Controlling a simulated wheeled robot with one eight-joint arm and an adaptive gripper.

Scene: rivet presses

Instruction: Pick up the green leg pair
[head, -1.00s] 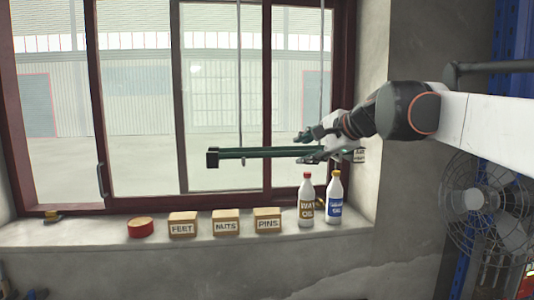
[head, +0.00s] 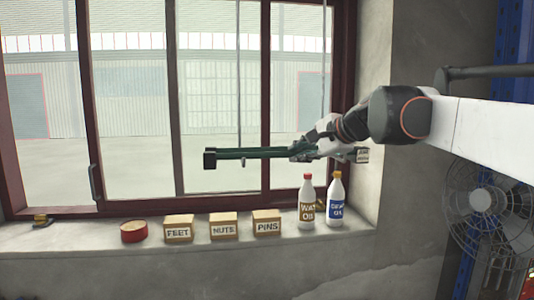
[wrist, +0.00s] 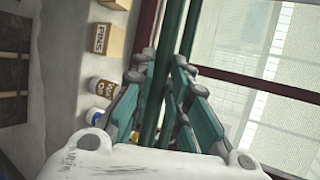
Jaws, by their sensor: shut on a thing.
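The green leg pair (head: 245,153) is two long dark green bars side by side, lying level in front of the window in the head view, with a black block at its left end. My gripper (head: 303,150) is shut on the bars, right of their middle. In the wrist view the bars (wrist: 172,35) run up between the teal fingers of my gripper (wrist: 160,75). A small label (head: 362,155) shows by the right end. The fingers and wrist hide part of the bars, and I cannot tell what supports them.
The sill below holds a red tin (head: 134,232), boxes marked FEET (head: 178,229), NUTS (head: 223,226) and PINS (head: 267,224), a brown-labelled bottle (head: 306,206) and a blue-labelled bottle (head: 336,203). A fan (head: 490,210) stands at the right. Window frame (head: 265,100) lies behind.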

